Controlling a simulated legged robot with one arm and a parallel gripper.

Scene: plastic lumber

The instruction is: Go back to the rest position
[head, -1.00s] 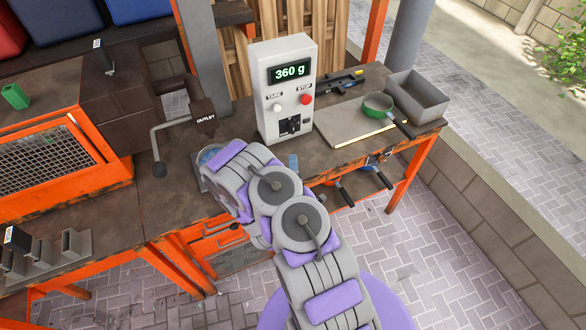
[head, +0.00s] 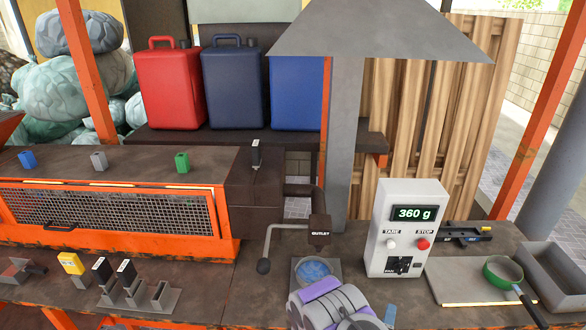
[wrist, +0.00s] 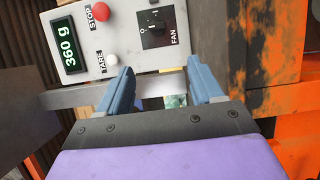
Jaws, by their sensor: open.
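My gripper (wrist: 162,88) shows in the wrist view with its two blue-grey fingers apart and nothing between them. Beyond the fingers is the white control box (wrist: 115,40), with a 360 g display, a red STOP button, a white TARE button and a black FAN switch. In the head view my purple and grey arm is at the bottom centre, below the control box (head: 405,228) and in front of the outlet (head: 320,230). A container of blue material (head: 312,271) sits under the outlet. My fingers are mostly out of the head view.
A green pan (head: 503,270) lies on a board (head: 455,283) at the right, next to a grey bin (head: 553,278). Red and blue canisters (head: 172,88) stand on the back shelf.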

